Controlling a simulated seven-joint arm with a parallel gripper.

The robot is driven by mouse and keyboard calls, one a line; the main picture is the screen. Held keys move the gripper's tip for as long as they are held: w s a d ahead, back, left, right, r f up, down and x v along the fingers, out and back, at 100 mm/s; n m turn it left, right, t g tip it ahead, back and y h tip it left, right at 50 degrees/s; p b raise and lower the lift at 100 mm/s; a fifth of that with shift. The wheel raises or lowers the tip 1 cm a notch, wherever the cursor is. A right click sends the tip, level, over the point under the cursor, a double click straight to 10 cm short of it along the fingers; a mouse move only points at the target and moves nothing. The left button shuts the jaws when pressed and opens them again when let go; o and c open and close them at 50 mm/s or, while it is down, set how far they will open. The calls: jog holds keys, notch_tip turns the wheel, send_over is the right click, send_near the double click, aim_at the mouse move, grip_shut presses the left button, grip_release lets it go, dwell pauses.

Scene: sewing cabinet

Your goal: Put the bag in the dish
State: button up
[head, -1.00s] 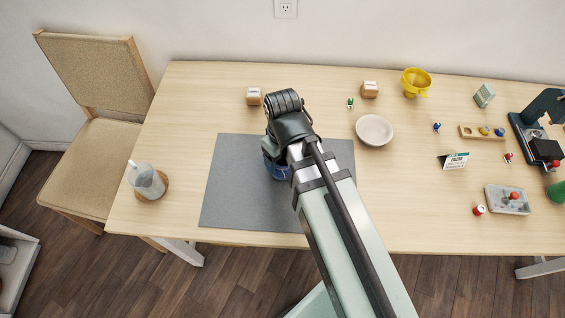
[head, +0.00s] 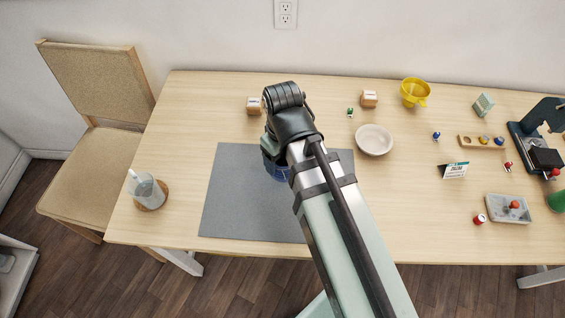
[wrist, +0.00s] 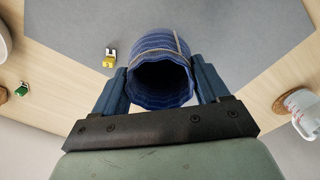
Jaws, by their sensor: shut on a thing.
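A dark blue ribbed cloth bag (wrist: 160,48) with an open mouth and a pale cord lies between the two fingers of my gripper (wrist: 161,82). The gripper is shut on it. In the head view, part of the bag (head: 275,169) shows over the grey mat, while my wrist hides the rest. I cannot tell whether it touches the mat. The white round dish (head: 374,140) stands empty on the table, right of the mat and my gripper. Its edge also shows at the left of the wrist view (wrist: 4,42).
A glass jug (head: 147,190) is at the left. A calendar card (head: 455,170) and small pieces lie to the right. A small yellow item (wrist: 109,61) lies on the mat.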

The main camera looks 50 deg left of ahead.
notch_tip(320, 180, up, 5)
jog(key=shift+r, duration=0.1)
jog(key=m, duration=0.5)
send_over(372, 144)
jog(key=shift+n, duration=0.3)
jog(key=shift+f, duration=4.6)
jog(key=shift+f, duration=0.15)
jog(key=o, duration=1.1)
